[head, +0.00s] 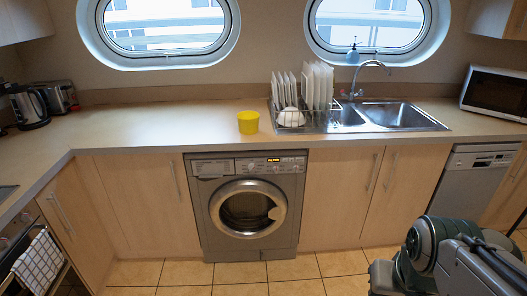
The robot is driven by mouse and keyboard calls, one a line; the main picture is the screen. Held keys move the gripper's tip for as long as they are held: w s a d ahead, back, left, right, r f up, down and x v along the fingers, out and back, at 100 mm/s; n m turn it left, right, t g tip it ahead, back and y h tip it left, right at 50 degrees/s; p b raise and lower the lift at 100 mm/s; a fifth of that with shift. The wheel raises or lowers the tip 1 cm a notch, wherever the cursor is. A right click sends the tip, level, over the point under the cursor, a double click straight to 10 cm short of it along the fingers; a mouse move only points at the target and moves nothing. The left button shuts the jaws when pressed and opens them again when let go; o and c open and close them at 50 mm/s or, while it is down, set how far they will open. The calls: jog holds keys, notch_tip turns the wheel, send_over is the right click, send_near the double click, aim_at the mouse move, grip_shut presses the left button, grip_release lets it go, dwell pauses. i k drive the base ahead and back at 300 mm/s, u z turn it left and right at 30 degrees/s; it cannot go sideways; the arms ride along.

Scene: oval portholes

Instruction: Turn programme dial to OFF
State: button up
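A grey washing machine (200,215) stands under the counter, left of centre in the head view, with its round door closed. Its control panel runs along the top edge, with a small lit orange display. The programme dial (251,167) appears as a small round knob just left of that display. It is too small to tell which way it points. Part of my arm shows at the bottom right, well away from the machine. My gripper is not visible.
Wooden cupboards flank the machine, and the counter above holds a yellow cup (248,122), a dish rack (303,117) and a sink (390,115). A dishwasher (465,185) stands at the right. The visible tiled floor before the washing machine (235,272) is clear.

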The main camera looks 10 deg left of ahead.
aim_at(252, 166)
jog(key=u, duration=0.3)
jog(key=i, duration=1.5)
jog(key=u, duration=0.3)
